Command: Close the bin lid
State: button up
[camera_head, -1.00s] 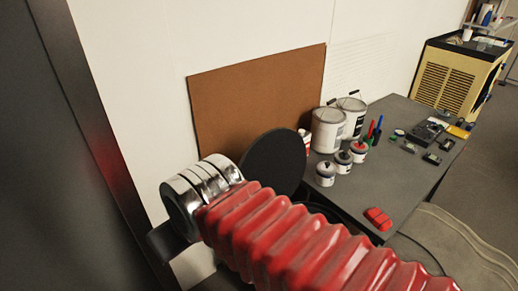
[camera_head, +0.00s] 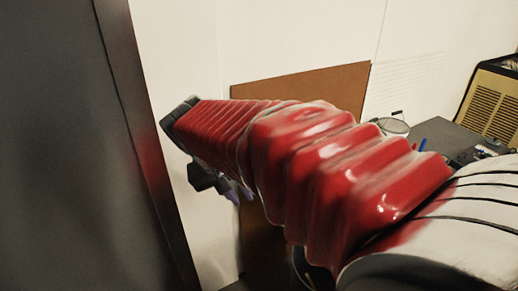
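My arm's red ribbed sleeve crosses the middle of the view and covers most of the area where the bin is. My gripper (camera_head: 233,191) hangs below the far end of the sleeve, in front of the white wall, as a small dark part with purplish tips. It is too small and blurred to tell whether it is open or shut. No object shows in it. The black round bin lid is hidden behind my arm. A dark curved edge (camera_head: 304,266) shows below the sleeve; I cannot tell whether it belongs to the bin.
A brown board (camera_head: 300,84) leans on the white wall behind my arm. A paint can (camera_head: 391,126) and a grey table (camera_head: 447,136) show partly at the right. A yellow vented unit (camera_head: 490,103) stands at the far right. A dark panel (camera_head: 60,140) fills the left side.

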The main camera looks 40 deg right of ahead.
jog(key=w+d+f+m+g+h, duration=0.3)
jog(key=w+d+f+m+h, duration=0.1)
jog(key=w+d, duration=0.5)
jog(key=w+d+f+m+g+h, duration=0.3)
jog(key=w+d+f+m+h, duration=0.1)
jog(key=w+d, duration=0.5)
jog(key=shift+w+d+f+m+g+h, duration=0.15)
jog(key=shift+d+f+m+g+h, duration=0.15)
jog(key=shift+d+f+h, duration=0.55)
jog(key=shift+d, duration=0.15)
jog(key=x, duration=1.3)
jog(key=shift+s+d+f, duration=0.2)
jog(key=shift+d+f, duration=0.05)
jog(key=shift+c, duration=0.6)
grip_shut()
